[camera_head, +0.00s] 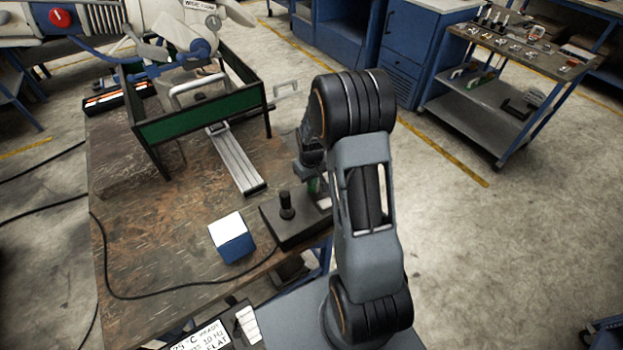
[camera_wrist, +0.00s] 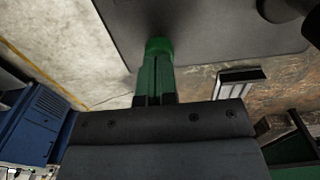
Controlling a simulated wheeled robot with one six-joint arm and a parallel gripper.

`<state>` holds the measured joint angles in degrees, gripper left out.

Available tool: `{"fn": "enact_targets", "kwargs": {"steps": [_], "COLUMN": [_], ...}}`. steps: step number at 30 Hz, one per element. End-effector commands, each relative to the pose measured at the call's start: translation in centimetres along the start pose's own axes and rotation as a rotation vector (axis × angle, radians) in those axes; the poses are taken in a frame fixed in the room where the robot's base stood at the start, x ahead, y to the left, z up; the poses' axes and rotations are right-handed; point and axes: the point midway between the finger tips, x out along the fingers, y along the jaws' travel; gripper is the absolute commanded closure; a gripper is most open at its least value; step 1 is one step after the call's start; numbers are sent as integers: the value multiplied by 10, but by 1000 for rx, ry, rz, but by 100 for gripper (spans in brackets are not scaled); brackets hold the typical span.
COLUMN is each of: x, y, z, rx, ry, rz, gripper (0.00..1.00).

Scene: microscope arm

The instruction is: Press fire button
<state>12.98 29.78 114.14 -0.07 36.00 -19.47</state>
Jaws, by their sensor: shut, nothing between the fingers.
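A dark control box (camera_head: 292,236) with a black joystick (camera_head: 286,206) sits at the table's near right edge. My gripper (camera_head: 315,190) is low over the box's right part, mostly hidden behind my arm in the head view. In the wrist view the shut green-looking fingers (camera_wrist: 156,75) point at the box's flat grey face (camera_wrist: 215,35). A round green button (camera_wrist: 158,46) shows right at the fingertips. The tips overlap it in the picture; I cannot tell whether they touch or press it. The joystick also shows at the wrist view's top right (camera_wrist: 284,9).
A blue and white block (camera_head: 232,238) stands left of the box, and a cable runs near it. A metal rail (camera_head: 236,160) and a green-panelled frame (camera_head: 200,118) lie behind. A tool cart (camera_head: 500,100) stands on the floor at the right.

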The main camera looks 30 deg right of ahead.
Motion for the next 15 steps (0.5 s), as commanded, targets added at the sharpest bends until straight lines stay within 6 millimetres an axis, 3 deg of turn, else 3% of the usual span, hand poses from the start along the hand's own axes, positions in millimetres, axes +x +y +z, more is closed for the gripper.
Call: {"fn": "enact_targets", "kwargs": {"steps": [15], "x": [8], "y": [0], "z": [0], "rx": [0], "ry": [0], "rz": [0], "gripper": [100]}}
